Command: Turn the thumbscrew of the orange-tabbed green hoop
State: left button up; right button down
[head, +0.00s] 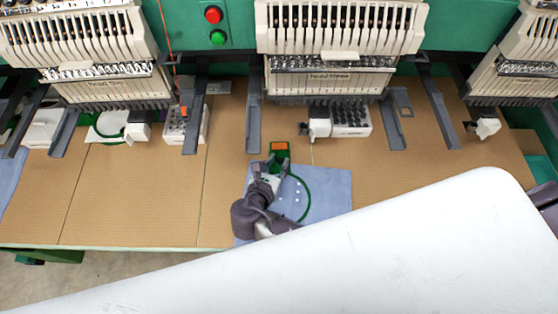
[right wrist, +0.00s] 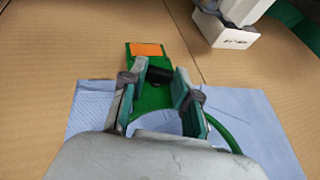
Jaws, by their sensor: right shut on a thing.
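The green hoop (head: 306,188) lies on a blue cloth on the table, with its green bracket and orange tab (head: 279,145) pointing away from me. The orange tab also shows in the right wrist view (right wrist: 148,49), just beyond the fingers. My right gripper (head: 268,168) is over the bracket end of the hoop. The fingers and wrist hide part of the hoop. My left gripper is not in view.
The blue cloth (head: 335,190) lies on the brown table (head: 165,195). Embroidery machine heads (head: 335,65) and grey arms (head: 254,110) line the back.

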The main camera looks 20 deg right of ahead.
jog(key=shift+w+a+m+g+h, duration=0.15)
jog(key=shift+m+g+h, duration=0.95)
jog(key=shift+m, duration=0.1)
jog(key=c, duration=0.8)
grip_release()
jog(key=shift+c, duration=0.2)
